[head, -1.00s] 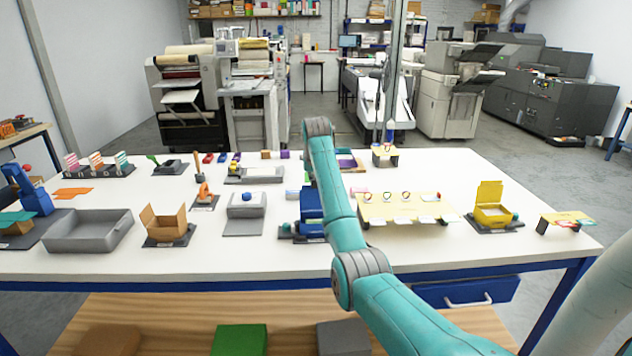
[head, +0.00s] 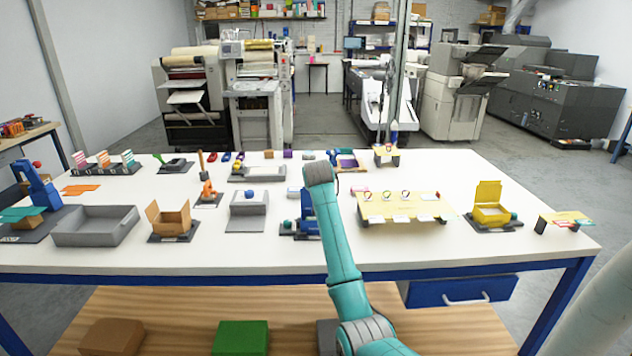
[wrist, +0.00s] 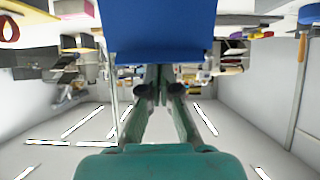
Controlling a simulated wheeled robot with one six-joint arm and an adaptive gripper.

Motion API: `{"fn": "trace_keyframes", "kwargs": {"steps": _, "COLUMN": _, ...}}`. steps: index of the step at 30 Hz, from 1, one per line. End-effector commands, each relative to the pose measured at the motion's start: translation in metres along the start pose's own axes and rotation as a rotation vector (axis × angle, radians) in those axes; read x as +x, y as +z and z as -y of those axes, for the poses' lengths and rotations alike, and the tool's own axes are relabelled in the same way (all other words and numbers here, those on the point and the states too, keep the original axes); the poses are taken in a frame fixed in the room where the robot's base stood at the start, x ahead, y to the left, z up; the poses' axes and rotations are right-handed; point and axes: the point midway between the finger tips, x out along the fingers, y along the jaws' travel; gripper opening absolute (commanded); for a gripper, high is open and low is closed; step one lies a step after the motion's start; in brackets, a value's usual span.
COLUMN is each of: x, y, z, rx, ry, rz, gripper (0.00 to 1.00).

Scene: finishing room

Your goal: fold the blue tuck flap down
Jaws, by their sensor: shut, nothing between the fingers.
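A broad blue panel (wrist: 160,32) fills the upper middle of the wrist view, very near my gripper. I take it to be the blue tuck flap; whether it is touched, and its angle, I cannot tell. In the head view a blue box-like piece (head: 312,227) shows low at mid table, partly hidden behind my arm. My gripper (wrist: 159,92) shows in the wrist view with its fingers together, empty, just below the panel's edge. In the head view my own arm hides the gripper.
A yellow open box (head: 490,212) stands at the right and a brown open box (head: 170,218) at the left. A grey tray (head: 95,228) lies farther left. A yellow board (head: 405,206) with cards is just right of my arm. Bare white table lies along the front edge.

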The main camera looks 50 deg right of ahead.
Motion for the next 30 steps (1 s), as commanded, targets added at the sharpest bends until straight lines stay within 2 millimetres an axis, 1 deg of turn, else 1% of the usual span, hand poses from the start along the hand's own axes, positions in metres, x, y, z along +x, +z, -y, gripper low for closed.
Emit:
{"fn": "trace_keyframes", "kwargs": {"steps": 2, "x": -0.001, "y": 0.006, "z": 0.0, "rx": -0.002, "ry": 0.001, "rz": -0.071, "gripper": 0.0}}
{"fn": "trace_keyframes", "kwargs": {"steps": 13, "x": -0.004, "y": 0.015, "z": 0.0, "rx": -0.003, "ry": 0.001, "rz": -0.378, "gripper": 0.0}}
{"fn": "trace_keyframes", "kwargs": {"steps": 15, "x": -0.005, "y": 0.013, "z": 0.0, "rx": 0.0, "ry": 0.0, "rz": -0.382, "gripper": 0.0}}
{"fn": "trace_keyframes", "kwargs": {"steps": 30, "x": -0.005, "y": 0.021, "z": 0.0, "rx": 0.0, "ry": 0.0, "rz": -0.376, "gripper": 0.0}}
